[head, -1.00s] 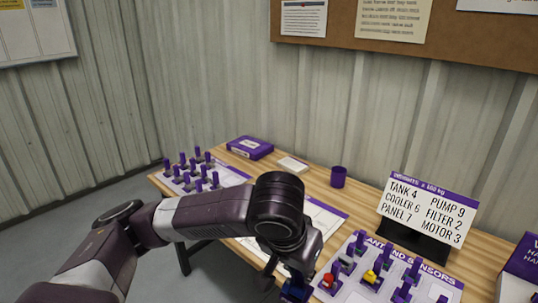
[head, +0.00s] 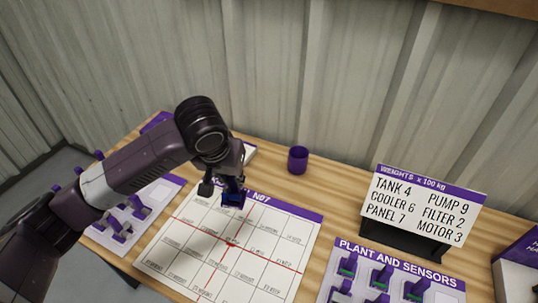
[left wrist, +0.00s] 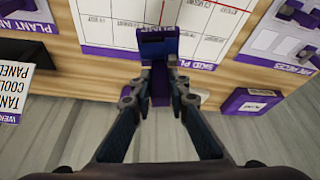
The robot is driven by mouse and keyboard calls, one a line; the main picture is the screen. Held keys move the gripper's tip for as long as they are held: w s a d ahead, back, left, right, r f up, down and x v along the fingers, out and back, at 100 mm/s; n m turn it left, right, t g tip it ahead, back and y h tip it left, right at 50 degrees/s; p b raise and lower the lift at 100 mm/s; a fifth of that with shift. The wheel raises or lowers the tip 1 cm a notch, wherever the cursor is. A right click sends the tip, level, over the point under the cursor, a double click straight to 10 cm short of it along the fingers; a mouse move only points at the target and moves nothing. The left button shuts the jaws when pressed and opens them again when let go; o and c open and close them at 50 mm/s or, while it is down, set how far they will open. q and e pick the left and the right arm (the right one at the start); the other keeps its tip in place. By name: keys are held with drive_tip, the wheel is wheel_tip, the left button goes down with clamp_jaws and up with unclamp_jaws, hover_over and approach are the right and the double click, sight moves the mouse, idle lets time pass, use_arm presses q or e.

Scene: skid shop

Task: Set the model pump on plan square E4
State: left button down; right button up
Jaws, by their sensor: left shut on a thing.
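My left gripper (head: 231,182) is shut on the model pump (head: 233,199), a small dark blue block with a purple handle. The gripper holds it over the back part of the white plan sheet (head: 298,243). In the left wrist view the pump (left wrist: 157,46) hangs between the fingertips (left wrist: 159,72), over the plan's purple title edge. The plan has a grid with red lines crossing it. Its square labels are too small to read, so I cannot tell which square is E4. My right gripper is not in view.
A purple-edged board, "PLANT AND SENSORS" (head: 398,262), with several holders lies right of the plan. Behind it stands a weights sign (head: 423,204). A purple cup (head: 298,160) stands at the back. Another board with purple holders (head: 125,222) lies left.

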use_arm(q)
drive_tip(key=w+d+f+m+p, duration=0.2)
drive_tip(key=w+d+m+p, duration=0.15)
drive_tip(key=d, duration=0.65)
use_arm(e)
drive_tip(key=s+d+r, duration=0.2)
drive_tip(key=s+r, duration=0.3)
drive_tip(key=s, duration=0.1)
use_arm(q)
wheel_tip(320, 180, down, 6)
drive_tip(key=w+h+b, duration=0.1)
drive_tip(key=w+b, duration=0.1)
drive_tip(key=b, duration=0.1)
drive_tip(key=shift+d+n, duration=0.25)
drive_tip(key=shift+n, duration=0.1)
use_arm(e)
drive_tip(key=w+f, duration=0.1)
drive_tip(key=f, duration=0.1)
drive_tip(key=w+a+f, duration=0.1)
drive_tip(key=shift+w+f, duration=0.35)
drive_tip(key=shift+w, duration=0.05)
